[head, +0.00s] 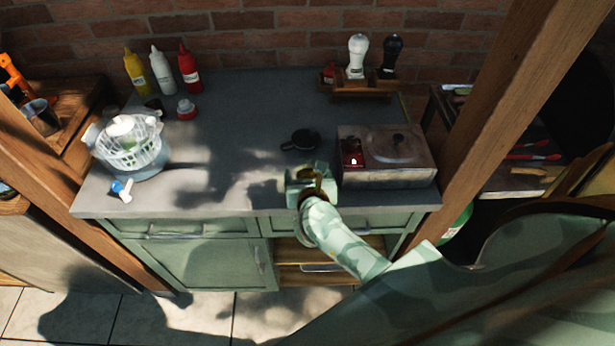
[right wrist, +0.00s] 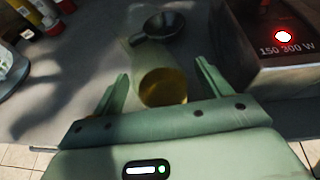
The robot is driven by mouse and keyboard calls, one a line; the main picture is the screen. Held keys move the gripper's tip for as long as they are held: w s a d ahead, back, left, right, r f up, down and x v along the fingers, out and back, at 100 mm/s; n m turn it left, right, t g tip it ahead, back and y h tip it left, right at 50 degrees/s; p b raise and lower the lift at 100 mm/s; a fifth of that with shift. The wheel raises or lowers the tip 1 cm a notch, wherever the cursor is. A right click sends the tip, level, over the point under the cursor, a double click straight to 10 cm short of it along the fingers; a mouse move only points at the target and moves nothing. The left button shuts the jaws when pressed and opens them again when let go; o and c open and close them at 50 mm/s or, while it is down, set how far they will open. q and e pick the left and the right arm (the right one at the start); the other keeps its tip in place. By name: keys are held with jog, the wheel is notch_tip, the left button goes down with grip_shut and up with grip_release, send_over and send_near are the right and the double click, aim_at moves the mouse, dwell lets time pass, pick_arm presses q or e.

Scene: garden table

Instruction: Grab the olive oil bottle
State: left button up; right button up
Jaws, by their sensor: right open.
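The olive oil bottle (right wrist: 163,84) looks like clear glass with yellow oil. In the right wrist view it is between the spread fingers of my right gripper (right wrist: 160,79), with gaps visible at its sides. In the head view my right gripper (head: 308,178) is at the front edge of the grey counter and mostly hides the bottle. I cannot tell the bottle's full outline there. My right gripper is open. My left gripper is not in view.
A small black pan-like dish (head: 302,140) lies just behind the gripper. A metal box appliance (head: 410,172) with a red light stands close on the right. A salad spinner (head: 130,145) and sauce bottles (head: 189,70) are on the left. The counter's middle is clear.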

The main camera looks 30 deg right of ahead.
jog(key=shift+x, duration=1.05)
jog(key=c, duration=1.2)
jog(key=shift+c, duration=0.2)
jog(key=shift+r, duration=0.15)
